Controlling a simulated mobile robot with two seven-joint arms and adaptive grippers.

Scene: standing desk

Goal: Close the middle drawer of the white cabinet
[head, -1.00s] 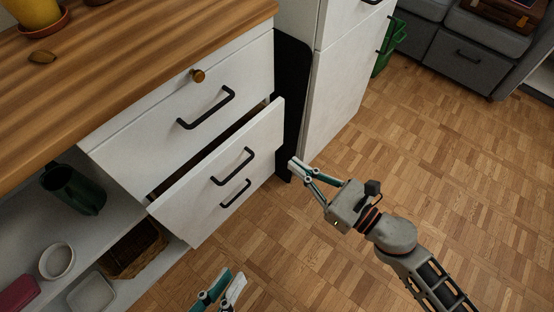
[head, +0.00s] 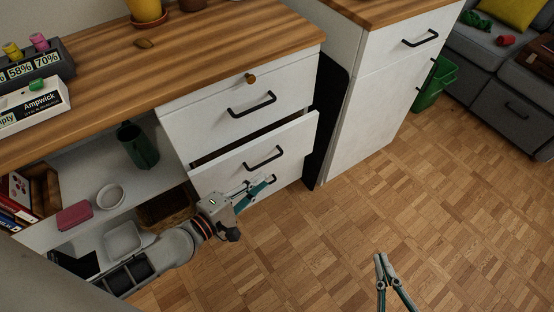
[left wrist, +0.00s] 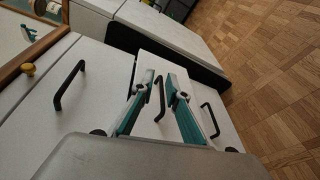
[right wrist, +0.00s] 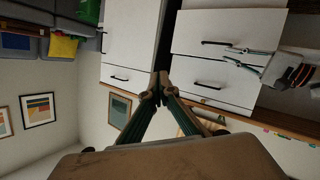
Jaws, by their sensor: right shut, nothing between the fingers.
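The white cabinet (head: 180,98) stands under a wooden top. Its middle drawer (head: 222,176) is partly open, with a dark gap above its front. The drawer's black handle (head: 263,160) also shows between my left fingers in the left wrist view (left wrist: 160,98). My left gripper (head: 256,186) is open, its fingers apart, close in front of the lower part of the drawer front. I cannot tell whether it touches. My right gripper (head: 381,258) is shut and empty, over the floor at lower right. It points toward the cabinets in the right wrist view (right wrist: 158,84).
A second white cabinet (head: 375,105) stands to the right. The parquet floor in front is clear.

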